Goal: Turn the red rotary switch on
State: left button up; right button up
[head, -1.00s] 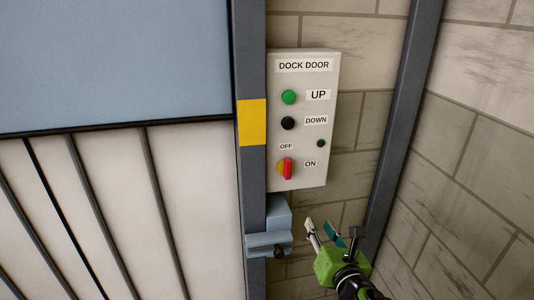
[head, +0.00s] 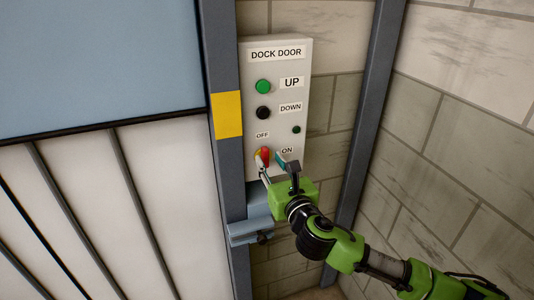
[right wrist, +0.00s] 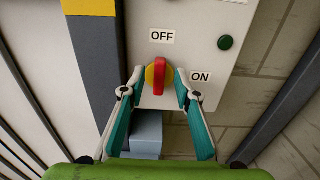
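The red rotary switch (head: 265,154) sits on a yellow round base, low on the grey DOCK DOOR control box (head: 301,60). In the right wrist view the red handle (right wrist: 159,76) stands upright, its top toward the OFF label (right wrist: 162,36). The ON label (right wrist: 201,77) is to its right. My right gripper (head: 270,163) is at the switch. In the right wrist view its two fingers (right wrist: 158,82) are apart, one on each side of the switch, with gaps to the red handle. My left gripper is not in view.
A green UP button (head: 263,87), a black DOWN button (head: 263,113) and a small dark green light (head: 297,129) are on the box. A blue-grey bracket (head: 250,231) juts out below it. Dark posts (head: 362,110) and block walls flank the box.

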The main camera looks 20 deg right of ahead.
aim_at(267, 156)
jog(key=shift+w, duration=1.55)
grip_shut()
